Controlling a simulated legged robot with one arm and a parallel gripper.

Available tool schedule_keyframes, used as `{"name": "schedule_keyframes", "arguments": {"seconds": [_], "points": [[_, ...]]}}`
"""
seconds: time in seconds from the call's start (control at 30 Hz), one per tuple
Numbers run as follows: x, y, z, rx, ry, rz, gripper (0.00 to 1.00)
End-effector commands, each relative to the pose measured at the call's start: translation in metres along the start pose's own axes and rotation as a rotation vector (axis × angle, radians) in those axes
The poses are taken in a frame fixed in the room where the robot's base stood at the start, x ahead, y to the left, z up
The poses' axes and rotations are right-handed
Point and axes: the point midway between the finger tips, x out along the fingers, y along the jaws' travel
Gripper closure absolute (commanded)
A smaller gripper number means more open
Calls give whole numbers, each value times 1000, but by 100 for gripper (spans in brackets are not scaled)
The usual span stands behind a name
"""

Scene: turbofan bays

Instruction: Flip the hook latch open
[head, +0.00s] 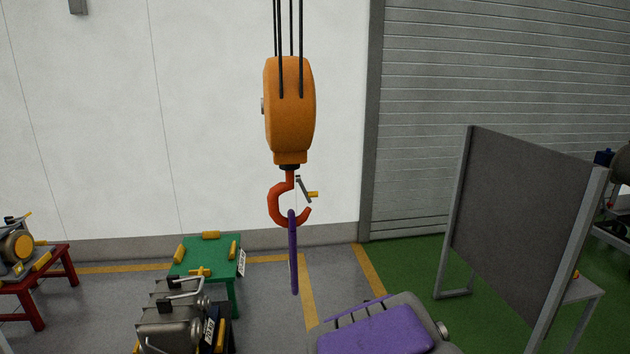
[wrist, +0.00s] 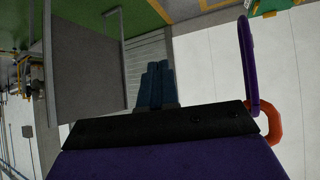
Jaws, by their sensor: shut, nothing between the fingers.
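The red hook (head: 273,205) hangs under an orange pulley block (head: 290,105) in the head view. Its latch (head: 304,189), a thin grey bar with a yellow tab (head: 313,194), slants from the shank down to near the hook's tip, across the mouth. A purple sling (head: 294,255) hangs in the hook's bowl. In the wrist view, my gripper (wrist: 158,86) shows blue fingers, shut and empty. The sling (wrist: 247,65) and part of the hook (wrist: 274,124) are to its right, apart from the fingers. The latch is not seen there.
A red bench (head: 62,266) is at far left. A grey panel (head: 518,220) stands on the right. The air around the hook looks clear, with a white wall (head: 205,120) behind.

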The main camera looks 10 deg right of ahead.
Motion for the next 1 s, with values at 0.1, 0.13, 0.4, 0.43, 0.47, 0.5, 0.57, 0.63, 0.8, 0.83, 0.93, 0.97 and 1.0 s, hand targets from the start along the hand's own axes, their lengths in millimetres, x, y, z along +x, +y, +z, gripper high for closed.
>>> {"name": "schedule_keyframes", "arguments": {"seconds": [0.1,0.13,0.4,0.43,0.47,0.5,0.57,0.63,0.8,0.83,0.93,0.97,1.0], "points": [[10,-12,-66,1,195,-15,100],[12,-16,-81,0,246,-24,100],[8,-69,-184,-28,661,-175,100],[5,-76,-191,-32,697,-196,100],[2,-82,-197,-36,731,-216,100],[-1,-90,-204,-40,773,-243,100],[-5,-99,-211,-44,820,-276,100],[-10,-107,-216,-47,860,-307,100],[-15,-116,-220,-52,906,-341,100],[-15,-116,-220,-52,907,-342,100],[-15,-116,-220,-51,908,-342,100],[-14,-116,-220,-51,907,-341,100],[-14,-116,-220,-51,907,-341,100]]}}
